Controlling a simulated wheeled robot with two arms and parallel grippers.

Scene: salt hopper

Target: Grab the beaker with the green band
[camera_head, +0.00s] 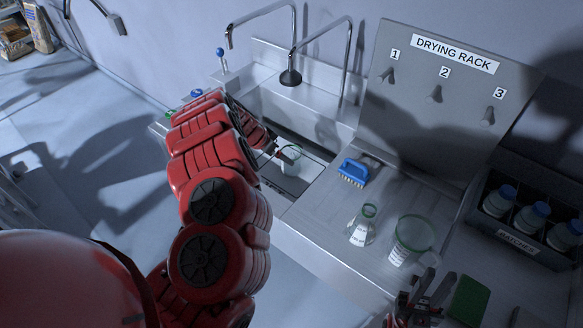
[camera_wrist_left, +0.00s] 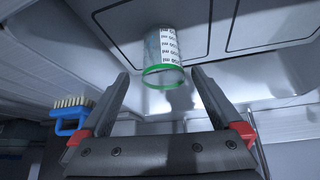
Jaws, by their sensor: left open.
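A clear beaker with a green band at its rim (camera_head: 291,155) stands in the sink basin. In the left wrist view the beaker (camera_wrist_left: 163,52) shows white printed markings and the green band, just ahead of and between the fingertips. My left gripper (camera_wrist_left: 160,76) is open, with a gap visible on each side of the beaker. In the head view my red left arm reaches over the sink and partly hides that gripper. My right gripper (camera_head: 428,292) looks open and empty at the counter's lower right, near a green-rimmed measuring jug (camera_head: 401,252).
A conical flask with a green rim (camera_head: 361,228) stands on the counter left of the jug. A blue brush (camera_head: 353,172) lies beside the sink. Two taps (camera_head: 292,62) arch over the basin. A drying rack panel (camera_head: 425,120) and a dark crate of bottles (camera_head: 515,238) stand right.

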